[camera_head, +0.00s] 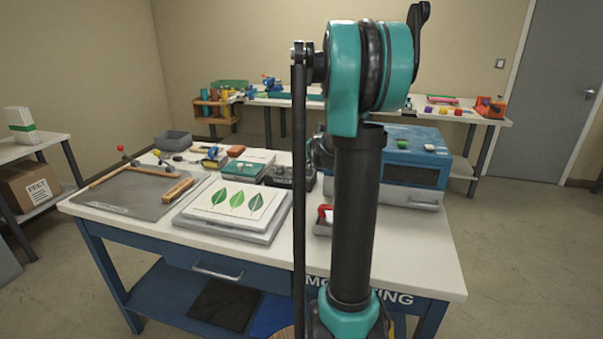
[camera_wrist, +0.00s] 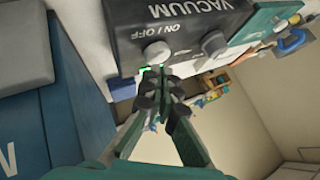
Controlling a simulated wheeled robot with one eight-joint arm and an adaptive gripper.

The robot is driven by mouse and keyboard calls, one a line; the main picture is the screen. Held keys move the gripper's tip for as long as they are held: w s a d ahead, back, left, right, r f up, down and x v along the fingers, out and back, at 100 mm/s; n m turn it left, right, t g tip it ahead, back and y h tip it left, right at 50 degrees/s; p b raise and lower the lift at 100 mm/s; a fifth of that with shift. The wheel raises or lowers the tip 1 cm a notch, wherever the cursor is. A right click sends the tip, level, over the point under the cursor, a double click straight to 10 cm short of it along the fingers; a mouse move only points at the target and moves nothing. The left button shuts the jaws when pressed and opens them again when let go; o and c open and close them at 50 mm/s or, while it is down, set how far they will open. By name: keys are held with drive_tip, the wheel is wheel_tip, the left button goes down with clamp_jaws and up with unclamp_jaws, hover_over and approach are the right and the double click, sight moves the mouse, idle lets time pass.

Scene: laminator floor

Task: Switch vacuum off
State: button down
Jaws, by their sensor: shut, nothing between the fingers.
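The dark grey vacuum box (camera_wrist: 185,28) fills the top of the wrist view, with its VACUUM and ON/OFF lettering upside down. A round pale knob (camera_wrist: 157,52) sits by the ON/OFF label, and a second grey knob (camera_wrist: 214,43) is to its right. A small green glow (camera_wrist: 147,69) shows just below the pale knob. My gripper (camera_wrist: 160,78) is shut and empty, its fingertips close under the pale knob; I cannot tell whether they touch it. In the head view a dark box (camera_head: 283,175), seemingly the same one, is partly behind my arm, and my gripper is hidden.
The white worktable (camera_head: 415,250) holds a tray with a leaf print (camera_head: 238,202), a dark mat (camera_head: 125,193) and a green-topped box (camera_head: 240,168). A blue machine (camera_head: 405,160) stands right of my arm. The front right tabletop is clear.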

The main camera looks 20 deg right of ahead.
drive_tip(key=shift+f, duration=0.15)
idle(0.3)
drive_tip(key=shift+f, duration=0.3)
idle(0.4)
drive_tip(key=shift+r, duration=0.45)
drive_tip(key=shift+r, duration=3)
drive_tip(key=shift+s, duration=0.1)
